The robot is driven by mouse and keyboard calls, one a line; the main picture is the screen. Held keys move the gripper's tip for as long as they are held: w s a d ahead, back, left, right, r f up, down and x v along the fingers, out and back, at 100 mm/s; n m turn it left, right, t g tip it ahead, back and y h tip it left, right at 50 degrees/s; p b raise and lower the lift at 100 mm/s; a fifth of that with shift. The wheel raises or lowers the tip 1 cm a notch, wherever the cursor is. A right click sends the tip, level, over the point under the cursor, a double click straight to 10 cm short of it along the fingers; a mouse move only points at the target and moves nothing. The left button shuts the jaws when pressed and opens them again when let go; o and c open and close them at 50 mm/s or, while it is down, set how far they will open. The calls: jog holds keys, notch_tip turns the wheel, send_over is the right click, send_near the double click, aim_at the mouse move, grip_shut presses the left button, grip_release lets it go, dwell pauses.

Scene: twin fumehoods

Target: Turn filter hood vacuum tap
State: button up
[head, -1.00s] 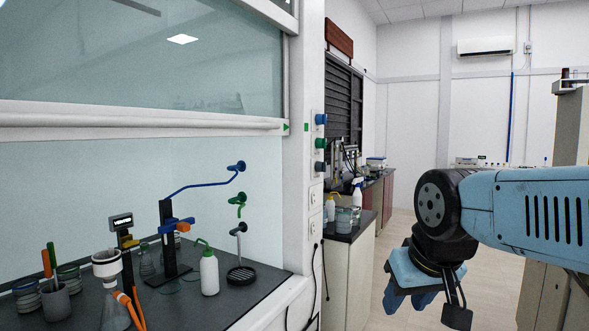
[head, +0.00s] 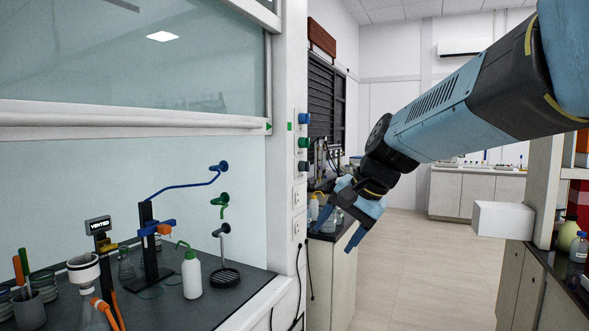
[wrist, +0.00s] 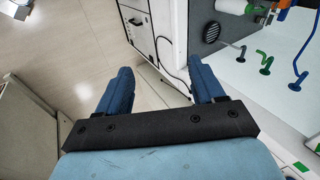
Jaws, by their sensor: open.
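The fume hood stands on the left in the head view. Its front post carries a blue knob (head: 303,118), a green knob (head: 303,142) and a dark blue-grey knob (head: 303,166). I cannot tell which knob is the vacuum tap. Inside, a black stand (head: 148,245) holds a blue and orange fitting (head: 156,228), with a blue pipe to the wall. A small display (head: 98,225) reads "VENTED" near a white filter funnel (head: 83,268). My gripper (head: 336,238) is open and empty, right of the post and below the knobs. Its fingers also show in the wrist view (wrist: 162,88).
A white wash bottle (head: 191,274) with a green spout stands on the hood deck beside a black round drain (head: 225,277). The raised sash (head: 130,118) spans the hood. A side bench (head: 335,280) lies behind my gripper. Open floor (head: 410,270) is to the right.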

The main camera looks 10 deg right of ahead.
jog(key=w+r+m+y, duration=0.2)
jog(key=w+m, duration=0.1)
jog(key=w, duration=0.4)
jog(key=w+r+m+y, duration=0.1)
jog(key=w+r+m, duration=0.1)
jog(key=w, duration=0.5)
jog(key=m+t+y, duration=0.6)
jog(key=m+t, duration=0.1)
jog(key=m, duration=0.5)
send_near(305, 167)
jog(key=x, duration=0.8)
jog(key=shift+w, duration=0.65)
jog(key=shift+d, duration=0.1)
